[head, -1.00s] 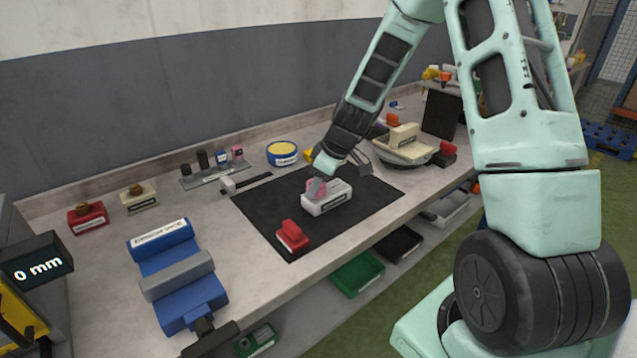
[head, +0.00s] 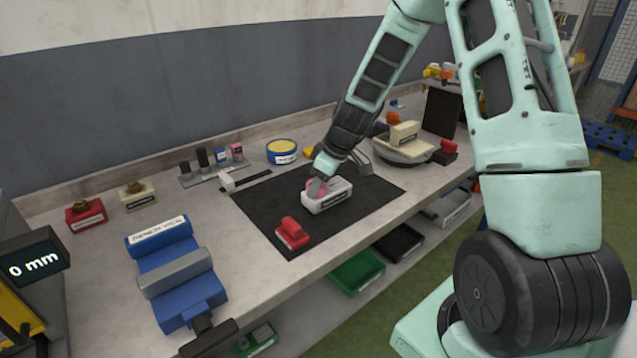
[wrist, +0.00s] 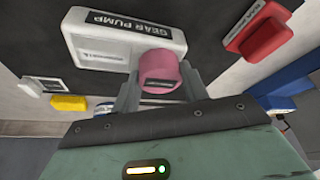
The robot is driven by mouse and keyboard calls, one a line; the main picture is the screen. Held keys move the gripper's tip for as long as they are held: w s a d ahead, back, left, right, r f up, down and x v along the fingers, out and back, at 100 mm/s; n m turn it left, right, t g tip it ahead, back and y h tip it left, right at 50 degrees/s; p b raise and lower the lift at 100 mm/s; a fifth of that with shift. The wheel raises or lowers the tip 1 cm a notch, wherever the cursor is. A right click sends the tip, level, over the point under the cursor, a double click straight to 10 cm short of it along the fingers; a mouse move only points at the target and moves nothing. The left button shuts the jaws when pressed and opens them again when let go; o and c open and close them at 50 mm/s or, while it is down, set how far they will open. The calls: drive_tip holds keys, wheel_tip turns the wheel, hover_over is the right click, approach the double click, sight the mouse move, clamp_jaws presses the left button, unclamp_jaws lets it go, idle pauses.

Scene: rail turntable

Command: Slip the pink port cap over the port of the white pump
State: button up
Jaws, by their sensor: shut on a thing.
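The white pump (head: 335,199), a white block, stands on the black mat. It also shows in the wrist view, labelled GEAR PUMP (wrist: 108,36). The pink port cap (wrist: 158,72) is between my gripper's fingers (wrist: 158,92), up against the pump's side near its right end in the wrist view. In the head view my gripper (head: 317,186) is at the pump's left end, with the cap (head: 313,184) partly hidden by it. My gripper is shut on the cap. The port is hidden, so I cannot tell how far the cap covers it.
A red block (head: 292,234) sits on the black mat (head: 262,212) in front of the pump. A blue vice (head: 178,278) stands at left. A beige pump on a round turntable (head: 404,150) is at right.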

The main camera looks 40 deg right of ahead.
drive_tip(key=o, duration=1)
drive_tip(key=b+v, duration=0.1)
drive_tip(key=v, duration=1.6)
drive_tip(key=s+a+f+g, duration=0.1)
drive_tip(key=s+a, duration=0.2)
drive_tip(key=a, duration=0.6)
drive_tip(key=s+a+f+g, duration=0.15)
drive_tip(key=s+a, duration=0.25)
drive_tip(key=a, duration=0.6)
drive_tip(key=shift+n+g+h, duration=0.6)
drive_tip(key=shift+g+h, duration=0.05)
drive_tip(key=shift+h, duration=0.25)
drive_tip(key=s+a+f, duration=0.1)
drive_tip(key=s+a, duration=0.2)
drive_tip(key=s, duration=0.3)
drive_tip(key=s+a+f, duration=0.1)
drive_tip(key=s+a, duration=0.3)
drive_tip(key=s, duration=0.1)
drive_tip(key=s+a+f, duration=0.2)
drive_tip(key=s+a, duration=0.2)
drive_tip(key=s, duration=0.2)
drive_tip(key=shift+s, duration=0.35)
